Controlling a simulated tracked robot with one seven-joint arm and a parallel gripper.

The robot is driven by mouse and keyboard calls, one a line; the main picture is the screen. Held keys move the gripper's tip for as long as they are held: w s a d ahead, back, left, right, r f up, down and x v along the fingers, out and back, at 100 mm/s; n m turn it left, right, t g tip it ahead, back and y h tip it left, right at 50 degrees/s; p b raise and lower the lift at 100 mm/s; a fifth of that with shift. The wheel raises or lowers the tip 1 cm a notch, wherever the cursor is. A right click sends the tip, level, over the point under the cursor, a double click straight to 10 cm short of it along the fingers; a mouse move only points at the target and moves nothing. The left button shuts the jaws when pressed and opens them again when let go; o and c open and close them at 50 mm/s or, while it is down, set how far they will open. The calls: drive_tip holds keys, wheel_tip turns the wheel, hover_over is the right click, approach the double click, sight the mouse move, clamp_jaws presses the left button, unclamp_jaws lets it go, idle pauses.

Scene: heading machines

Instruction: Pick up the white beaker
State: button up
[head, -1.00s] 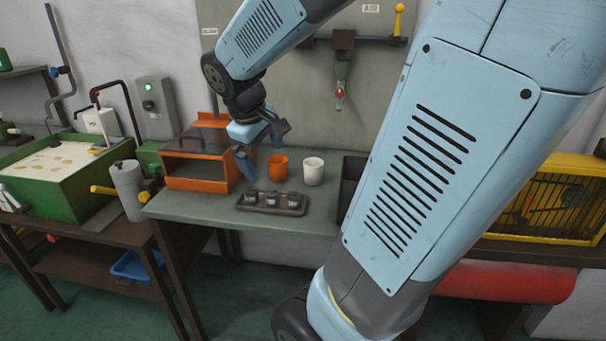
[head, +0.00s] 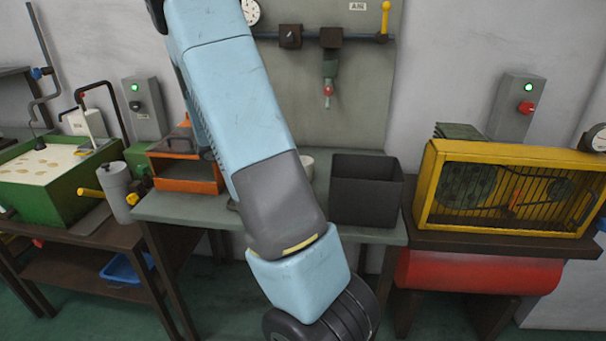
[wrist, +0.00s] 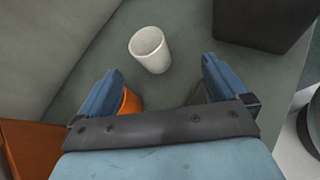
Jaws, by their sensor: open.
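The white beaker (wrist: 149,50) stands upright on the grey-green bench top in the wrist view, ahead of my gripper and between the lines of its two fingers. In the head view only a sliver of the white beaker (head: 308,165) shows, the rest hidden behind my arm. My gripper (wrist: 162,80) is open and empty, its blue fingers spread wide. The beaker is apart from both fingers. An orange cup (wrist: 131,102) sits beside the left finger, partly hidden by it. My gripper is hidden in the head view.
A dark open bin (head: 366,190) stands right of the beaker on the bench (head: 178,208). An orange open-fronted box (head: 186,172) stands at the left. A yellow caged machine (head: 510,190) is further right. The small tray seen earlier is hidden behind my arm.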

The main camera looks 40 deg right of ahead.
wheel_tip(320, 180, down, 3)
drive_tip(key=w+d+n+h, duration=0.2)
drive_tip(key=w+n, duration=0.1)
approach(303, 158)
drive_tip(key=s+d, duration=0.2)
drive_tip(key=shift+s+d+f+t, duration=0.3)
drive_tip(key=shift+s, duration=0.05)
drive_tip(key=shift+s+f+x, duration=0.15)
drive_tip(key=shift+x, duration=1.15)
drive_tip(key=shift+s+f+x, duration=0.1)
drive_tip(key=shift+x, duration=1.2)
drive_tip(key=shift+a, duration=0.1)
drive_tip(key=c, duration=1)
drive_tip(key=shift+o, duration=0.2)
drive_tip(key=shift+r, duration=0.1)
drive_tip(key=shift+r, duration=0.6)
drive_tip(key=s+a+r, duration=0.7)
drive_tip(key=a+r, duration=0.4)
drive_tip(key=a, duration=0.1)
drive_tip(key=shift+s+r, duration=0.25)
drive_tip(key=shift+r, duration=0.1)
